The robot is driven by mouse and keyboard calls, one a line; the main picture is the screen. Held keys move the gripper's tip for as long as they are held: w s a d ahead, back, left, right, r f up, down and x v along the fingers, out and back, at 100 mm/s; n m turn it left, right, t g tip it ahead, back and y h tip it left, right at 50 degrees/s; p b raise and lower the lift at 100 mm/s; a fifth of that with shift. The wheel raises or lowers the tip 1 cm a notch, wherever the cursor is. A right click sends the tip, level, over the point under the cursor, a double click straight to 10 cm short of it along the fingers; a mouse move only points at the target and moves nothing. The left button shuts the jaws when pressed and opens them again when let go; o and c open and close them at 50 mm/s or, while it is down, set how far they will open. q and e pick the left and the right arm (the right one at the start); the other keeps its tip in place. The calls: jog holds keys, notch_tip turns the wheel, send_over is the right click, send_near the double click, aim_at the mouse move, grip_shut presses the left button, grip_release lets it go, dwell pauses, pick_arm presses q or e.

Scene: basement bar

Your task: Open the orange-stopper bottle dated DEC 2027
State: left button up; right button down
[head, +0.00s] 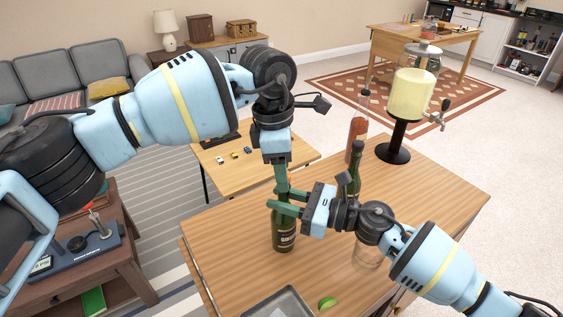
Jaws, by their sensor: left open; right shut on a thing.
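A dark green bottle (284,236) with a dark label stands upright on the wooden bar table. The label's print is too small to read. My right gripper (283,204) comes in from the right and is shut on this bottle around its upper part. My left gripper (281,186) points down from above, open, at the top of the same bottle. Its fingers hide the bottle's mouth and any stopper. A second dark green bottle (354,166) stands behind my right gripper, partly hidden by it; I see no orange stopper on it.
A reddish bottle (356,134) and a drink dispenser (409,96) stand farther back on the bar table (440,195). A clear glass (367,257) is below my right arm. A grey tray (268,306) and a lime piece (327,303) lie at the front. The table's right side is clear.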

jog(key=shift+f, duration=0.1)
pick_arm(q)
grip_shut()
jog(key=shift+r, duration=0.5)
dwell(0.7)
jog(key=shift+r, duration=0.7)
jog(key=shift+r, duration=0.1)
pick_arm(e)
jog(key=shift+f, duration=0.1)
pick_arm(q)
jog(key=shift+r, duration=1.9)
pick_arm(e)
jog(key=c, duration=1.1)
grip_release()
jog(key=shift+o, duration=0.2)
